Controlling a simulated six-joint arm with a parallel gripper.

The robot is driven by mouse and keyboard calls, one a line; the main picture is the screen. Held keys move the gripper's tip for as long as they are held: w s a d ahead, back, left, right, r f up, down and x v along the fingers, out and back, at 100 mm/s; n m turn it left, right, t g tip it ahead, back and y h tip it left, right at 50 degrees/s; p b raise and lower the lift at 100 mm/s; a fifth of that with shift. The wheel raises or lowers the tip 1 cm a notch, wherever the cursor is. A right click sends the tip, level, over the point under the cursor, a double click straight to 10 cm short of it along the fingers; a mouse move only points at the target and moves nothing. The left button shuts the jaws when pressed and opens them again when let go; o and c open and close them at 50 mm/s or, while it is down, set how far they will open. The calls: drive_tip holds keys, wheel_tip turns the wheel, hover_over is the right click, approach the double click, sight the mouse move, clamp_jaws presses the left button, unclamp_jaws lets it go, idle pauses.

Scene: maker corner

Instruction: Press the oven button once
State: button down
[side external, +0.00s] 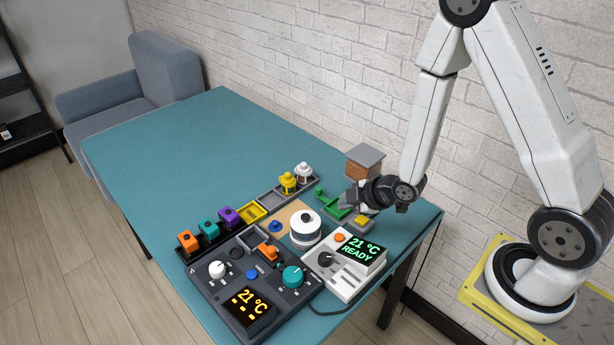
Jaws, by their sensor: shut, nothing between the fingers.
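A dark control panel (205,285) lies at the table's near edge, with a blue button (252,274) in its middle. Small lettering beside this button is too small to read surely. The panel also has a white knob (217,269), a teal knob (293,276), an orange control (268,252) and an amber display (250,306) showing 21 °C. To its right is a white unit (345,288) with an orange button (339,238), a black knob (325,259) and a green display reading 21 °C READY. My gripper (352,197) is shut and empty, behind the white unit and away from the blue button.
A white round container with a dark lid (305,228) stands between the panel and my gripper. Yellow and white pieces (288,182) sit in trays behind. A grey-topped box (365,157) stands near the wall. The table's far left is clear.

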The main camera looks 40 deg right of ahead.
sight(343, 238)
drive_tip(key=shift+f, duration=4.25)
drive_tip(key=shift+f, duration=0.85)
drive_tip(key=shift+r, duration=0.1)
idle(0.3)
drive_tip(key=shift+r, duration=0.75)
drive_tip(key=shift+r, duration=2.5)
drive_tip(key=shift+r, duration=0.1)
